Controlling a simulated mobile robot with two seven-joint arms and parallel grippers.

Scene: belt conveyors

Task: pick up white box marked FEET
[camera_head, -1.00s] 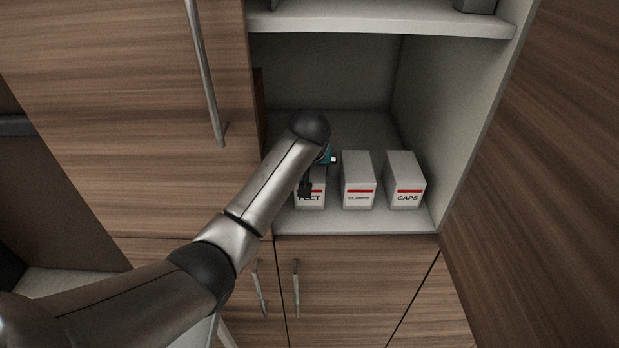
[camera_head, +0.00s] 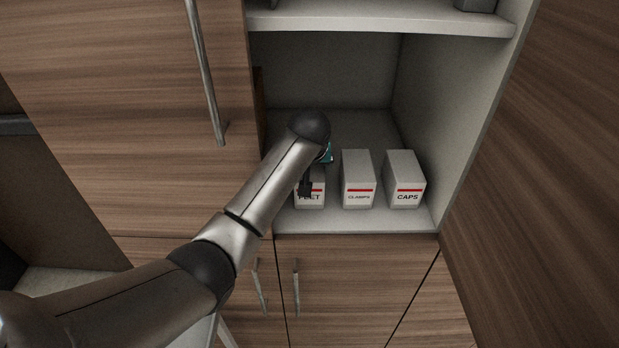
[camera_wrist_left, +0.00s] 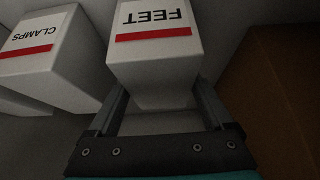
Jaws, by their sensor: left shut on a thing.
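The white box marked FEET (camera_head: 312,202) stands on the cabinet shelf, at the left of a row of boxes. My left arm covers part of it in the head view. In the left wrist view the FEET box (camera_wrist_left: 155,60) shows its label upside down, with a red stripe. My left gripper (camera_wrist_left: 162,110) has one finger on each side of the box and is shut on it. The box appears to rest on the shelf. My right gripper is not in view.
A white CLAMPS box (camera_head: 358,196) stands just right of the FEET box; it also shows in the left wrist view (camera_wrist_left: 60,70). A CAPS box (camera_head: 406,198) stands further right. A brown panel (camera_wrist_left: 275,100) is close on the other side. An upper shelf (camera_head: 380,24) is above.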

